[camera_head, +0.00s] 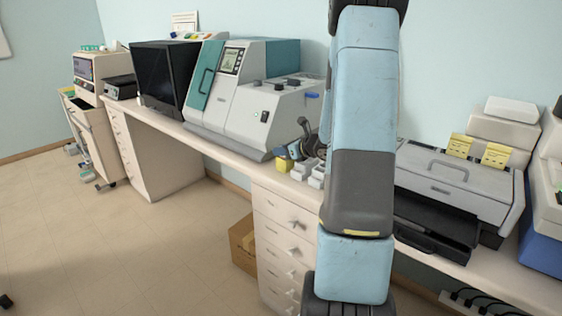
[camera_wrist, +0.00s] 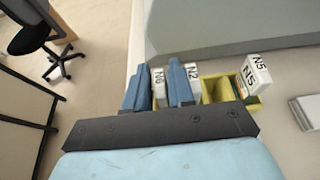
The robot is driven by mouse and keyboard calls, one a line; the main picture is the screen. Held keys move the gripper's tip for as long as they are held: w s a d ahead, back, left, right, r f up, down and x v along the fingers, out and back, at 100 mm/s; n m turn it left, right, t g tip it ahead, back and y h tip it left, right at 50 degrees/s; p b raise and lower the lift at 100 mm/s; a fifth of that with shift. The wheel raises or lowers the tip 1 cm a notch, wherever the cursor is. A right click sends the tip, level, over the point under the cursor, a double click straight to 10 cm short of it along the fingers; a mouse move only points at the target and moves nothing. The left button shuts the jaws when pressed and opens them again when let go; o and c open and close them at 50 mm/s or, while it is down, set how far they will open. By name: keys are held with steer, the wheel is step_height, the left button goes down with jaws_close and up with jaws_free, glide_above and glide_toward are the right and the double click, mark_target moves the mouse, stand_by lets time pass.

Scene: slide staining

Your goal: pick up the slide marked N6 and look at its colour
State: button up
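The slide marked N6 (camera_wrist: 158,77) shows its white label end in the wrist view, in the gap between my two blue fingers. My gripper (camera_wrist: 158,68) is open, with one finger on each side of N6; I cannot tell whether either touches it. The slide marked N2 (camera_wrist: 193,73) stands just right of the right finger. A yellow holder (camera_wrist: 216,90) is right of N2, and slides marked N5 (camera_wrist: 258,66) and N15 (camera_wrist: 248,80) stand at its right end. The fingers hide the lower part of N6. In the head view my gripper (camera_head: 308,126) is small, above the yellow holder (camera_head: 283,163).
A large grey-and-teal machine (camera_head: 243,95) stands on the bench close behind the holder. Small white blocks (camera_head: 302,171) sit right of it. A grey device (camera_head: 455,185) with yellow tags is farther right. The floor at left is mostly clear.

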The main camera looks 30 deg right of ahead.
steer(key=shift+w+a+f, duration=0.15)
steer(key=shift+w+f, duration=0.05)
steer(key=shift+w, duration=0.25)
steer(key=shift+c, duration=0.2)
jaws_close()
steer(key=shift+r, duration=0.1)
